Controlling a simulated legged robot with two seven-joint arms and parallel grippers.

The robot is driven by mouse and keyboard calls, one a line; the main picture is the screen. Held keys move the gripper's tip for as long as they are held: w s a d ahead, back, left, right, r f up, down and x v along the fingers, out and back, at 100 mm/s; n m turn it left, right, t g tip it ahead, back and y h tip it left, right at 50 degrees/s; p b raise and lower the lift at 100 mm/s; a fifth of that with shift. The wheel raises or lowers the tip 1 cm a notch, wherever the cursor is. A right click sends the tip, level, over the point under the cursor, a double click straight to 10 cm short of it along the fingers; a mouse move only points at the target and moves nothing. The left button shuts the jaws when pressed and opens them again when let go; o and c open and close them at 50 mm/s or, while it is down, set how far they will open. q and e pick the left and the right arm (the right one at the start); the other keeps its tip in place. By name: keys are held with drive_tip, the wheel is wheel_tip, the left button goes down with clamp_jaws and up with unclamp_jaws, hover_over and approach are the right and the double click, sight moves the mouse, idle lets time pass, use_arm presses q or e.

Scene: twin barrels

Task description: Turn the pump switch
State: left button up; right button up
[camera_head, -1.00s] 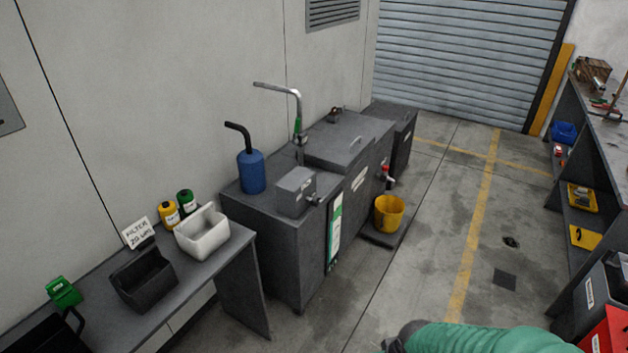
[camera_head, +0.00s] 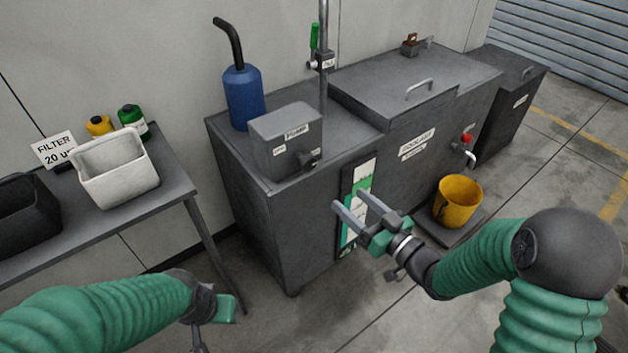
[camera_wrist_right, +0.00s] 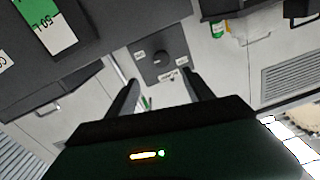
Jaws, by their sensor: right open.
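The pump box (camera_head: 285,142) is a grey box labelled PUMP on top of the dark grey cabinet. Its dark rotary switch (camera_head: 309,158) is on the front face. In the right wrist view the switch (camera_wrist_right: 161,58) shows as a round dark knob on a grey panel with small white labels, seen between and beyond my fingers. My right gripper (camera_head: 350,207) is open and empty, in front of the cabinet, below and to the right of the switch, and apart from it. My left gripper (camera_head: 212,335) is at the bottom left, mostly cut off by the frame edge.
A blue canister (camera_head: 244,98) with a black spout stands behind the pump box. A yellow bucket (camera_head: 457,202) is on a low platform at right. A white bin (camera_head: 115,170) stands on the side table (camera_head: 150,205). A lidded tank (camera_head: 395,80) adjoins the pump box's cabinet.

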drive_tip(key=b, duration=0.1)
approach(311, 166)
drive_tip(key=b+x, duration=0.2)
drive_tip(key=x, duration=0.8)
drive_tip(key=shift+w+d, duration=0.1)
drive_tip(key=shift+w+a+r, duration=0.1)
drive_tip(key=shift+w+a, duration=0.05)
drive_tip(key=shift+a, duration=0.3)
drive_tip(key=shift+d, duration=0.2)
drive_tip(key=c, duration=0.6)
use_arm(q)
drive_tip(key=f, duration=0.1)
drive_tip(key=a+f, duration=0.1)
drive_tip(key=f, duration=0.1)
drive_tip(key=shift+s+f, duration=0.15)
use_arm(e)
clamp_jaws()
